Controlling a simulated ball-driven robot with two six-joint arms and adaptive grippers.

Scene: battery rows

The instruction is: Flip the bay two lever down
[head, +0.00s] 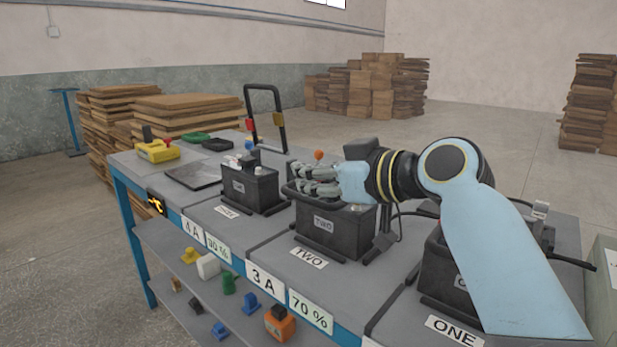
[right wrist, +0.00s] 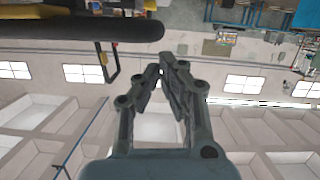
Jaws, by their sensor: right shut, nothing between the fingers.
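The bay two unit is a black box (head: 345,238) marked TWO, behind a TWO label (head: 309,257) on the bench. My right gripper (head: 298,180) is shut and empty. In the head view it lies over the box's left top edge, and my arm hides part of the top. An orange knob (head: 319,155) shows just behind the gripper; I cannot tell whether it is the lever's tip. In the right wrist view the gripper (right wrist: 165,72) has its fingers together, and a dark rounded bar (right wrist: 110,29) is close at upper left. I cannot tell whether they touch. My left gripper is out of view.
Another black box (head: 250,190) stands to the left, and the bay one box (head: 447,270) sits under my right arm. A black upright loop handle (head: 282,115) with red and yellow tags rises behind. A dark flat panel (head: 195,174) and a yellow device (head: 158,151) are farther left.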

